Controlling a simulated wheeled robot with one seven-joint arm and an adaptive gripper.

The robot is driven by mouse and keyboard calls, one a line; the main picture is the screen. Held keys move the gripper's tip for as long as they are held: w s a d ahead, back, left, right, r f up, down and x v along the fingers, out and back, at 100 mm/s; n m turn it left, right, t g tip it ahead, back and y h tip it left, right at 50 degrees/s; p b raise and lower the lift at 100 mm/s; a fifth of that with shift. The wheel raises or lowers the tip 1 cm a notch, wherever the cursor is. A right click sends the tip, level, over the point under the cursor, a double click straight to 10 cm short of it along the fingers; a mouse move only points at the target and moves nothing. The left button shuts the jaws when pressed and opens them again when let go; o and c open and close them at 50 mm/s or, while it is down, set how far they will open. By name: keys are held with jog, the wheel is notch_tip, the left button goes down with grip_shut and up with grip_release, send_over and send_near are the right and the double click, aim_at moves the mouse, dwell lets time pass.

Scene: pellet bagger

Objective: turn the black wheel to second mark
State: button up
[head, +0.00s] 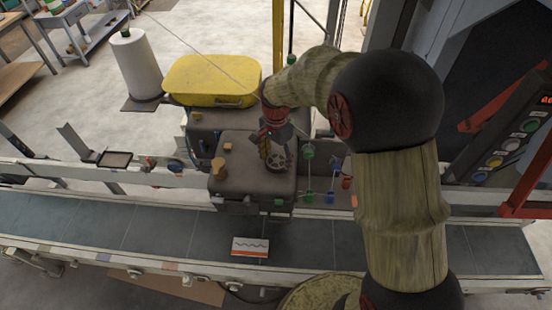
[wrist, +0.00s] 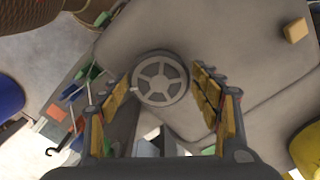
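The spoked wheel (wrist: 159,82) looks dark grey and lies on top of a grey-brown machine housing (head: 230,160). In the head view the wheel (head: 281,163) is partly covered by my gripper (head: 273,151). In the wrist view my gripper (wrist: 165,85) is open, with one yellow-padded finger on each side of the wheel's near part. A gap shows between the right finger and the rim. The left fingertip is close to the rim; I cannot tell if it touches. I cannot make out any marks around the wheel.
A yellow lidded box (head: 212,80) and a white roll (head: 136,65) stand behind the housing. A conveyor belt (head: 150,232) runs in front, with a white and orange packet (head: 250,247) on it. Green and blue knobs (head: 309,152) sit right of the housing.

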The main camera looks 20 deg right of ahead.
aim_at(278, 165)
jog(key=o, duration=0.3)
notch_tip(278, 165, up, 12)
dwell(0.7)
dwell(0.4)
jog(key=s+f+n+t+b, duration=0.2)
jog(key=s+f+n+b, duration=0.3)
jog(key=s+b, duration=0.4)
jog(key=s+f+n+t+b, duration=0.3)
jog(key=s+f+n+b, duration=0.3)
jog(key=s+b, duration=0.4)
jog(key=s+n, duration=0.1)
jog(key=s, duration=0.4)
jog(key=shift+s+f+t, duration=0.2)
jog(key=shift+s+t, duration=0.1)
jog(key=shift+s, duration=0.1)
